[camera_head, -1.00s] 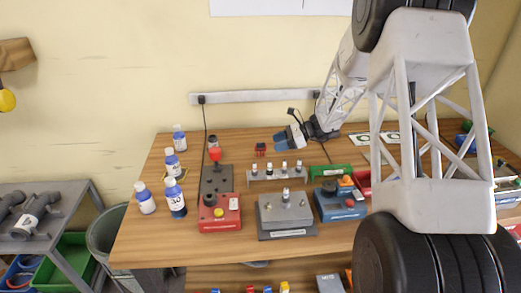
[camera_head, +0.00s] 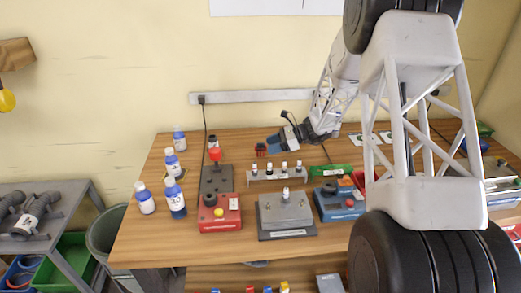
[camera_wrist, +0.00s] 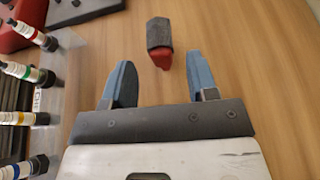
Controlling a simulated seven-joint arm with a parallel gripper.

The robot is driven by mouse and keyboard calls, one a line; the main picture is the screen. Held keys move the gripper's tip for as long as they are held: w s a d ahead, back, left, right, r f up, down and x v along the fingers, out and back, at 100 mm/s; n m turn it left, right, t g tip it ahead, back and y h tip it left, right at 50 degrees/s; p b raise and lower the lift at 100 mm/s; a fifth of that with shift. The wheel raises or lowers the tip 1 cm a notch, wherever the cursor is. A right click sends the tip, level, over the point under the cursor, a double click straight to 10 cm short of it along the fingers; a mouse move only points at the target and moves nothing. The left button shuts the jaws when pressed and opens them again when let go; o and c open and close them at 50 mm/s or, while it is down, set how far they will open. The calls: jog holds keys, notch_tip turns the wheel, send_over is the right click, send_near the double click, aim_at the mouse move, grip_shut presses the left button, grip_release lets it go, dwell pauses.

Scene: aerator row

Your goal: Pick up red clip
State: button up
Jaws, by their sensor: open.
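The red clip (camera_wrist: 160,57) lies on the wooden table, with a dark grey part at its far end. In the wrist view it is just beyond and between my open fingertips, not touching them. In the head view the red clip (camera_head: 261,149) is small, behind the row of small bottles. My gripper (camera_head: 273,144) is low over the table, just right of the clip, with its blue fingers pointing left. In the wrist view my gripper (camera_wrist: 159,82) has its two blue fingers apart and nothing between them.
A grey rack (camera_head: 263,177) with several small bottles stands in front of the clip; bottles (camera_wrist: 27,73) line the left of the wrist view. A red box (camera_head: 219,212), a grey box (camera_head: 286,211) and a blue box (camera_head: 338,203) stand nearer. Table around the clip is clear.

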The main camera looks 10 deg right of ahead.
aim_at(260, 149)
jog(key=shift+x, duration=2.6)
jog(key=shift+f, duration=0.1)
grip_shut()
jog(key=shift+r, duration=5)
